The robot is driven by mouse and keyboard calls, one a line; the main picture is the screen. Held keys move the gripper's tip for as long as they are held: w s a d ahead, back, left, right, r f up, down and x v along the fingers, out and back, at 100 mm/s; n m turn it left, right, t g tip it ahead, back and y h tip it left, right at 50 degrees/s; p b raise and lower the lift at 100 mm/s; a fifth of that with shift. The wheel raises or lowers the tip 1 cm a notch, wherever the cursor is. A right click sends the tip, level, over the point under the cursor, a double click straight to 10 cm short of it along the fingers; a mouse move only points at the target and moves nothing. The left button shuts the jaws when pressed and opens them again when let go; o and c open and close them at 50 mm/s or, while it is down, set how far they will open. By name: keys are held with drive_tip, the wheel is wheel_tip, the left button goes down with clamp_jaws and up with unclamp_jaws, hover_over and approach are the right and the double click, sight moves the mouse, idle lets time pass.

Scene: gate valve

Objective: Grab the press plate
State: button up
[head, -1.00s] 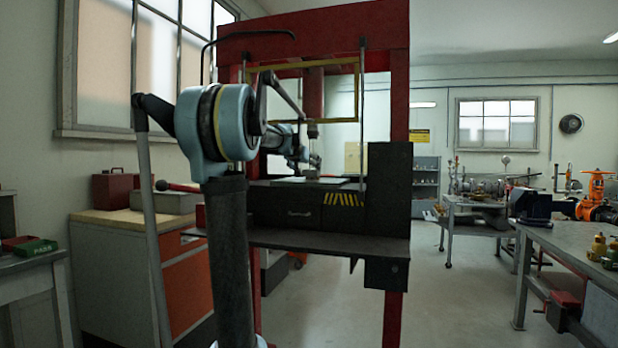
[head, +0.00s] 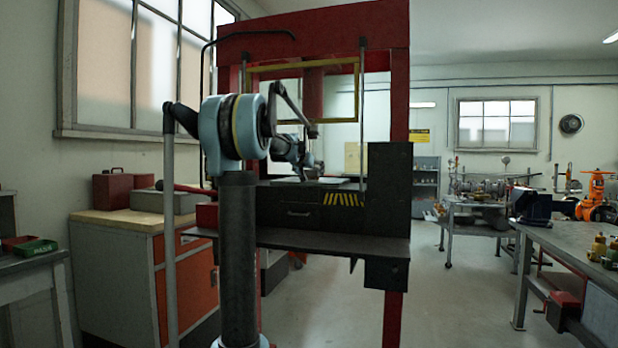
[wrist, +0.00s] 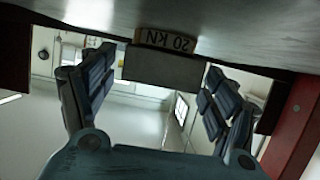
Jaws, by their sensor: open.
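My gripper (head: 310,170) is inside the red press frame, low over the press bed, small and partly hidden by my arm in the head view. In the wrist view its two dark fingers (wrist: 160,98) are spread wide. A plain dark grey block (wrist: 164,67), which looks like the press plate, shows in the gap between them, apart from both fingers. A tan face marked 20 KN (wrist: 166,40), upside down in the picture, adjoins it on the grey bed side. I cannot tell whether they are one piece. The block is not clear in the head view.
The pale bed surface (wrist: 240,28) runs close along the fingers. The red press frame (head: 398,100) and yellow guard frame (head: 357,95) surround the work space. A red post (wrist: 295,130) stands near the right finger. The black shelf (head: 330,241) juts out in front.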

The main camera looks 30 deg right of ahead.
clamp_jaws()
drive_tip(key=shift+r, duration=0.2)
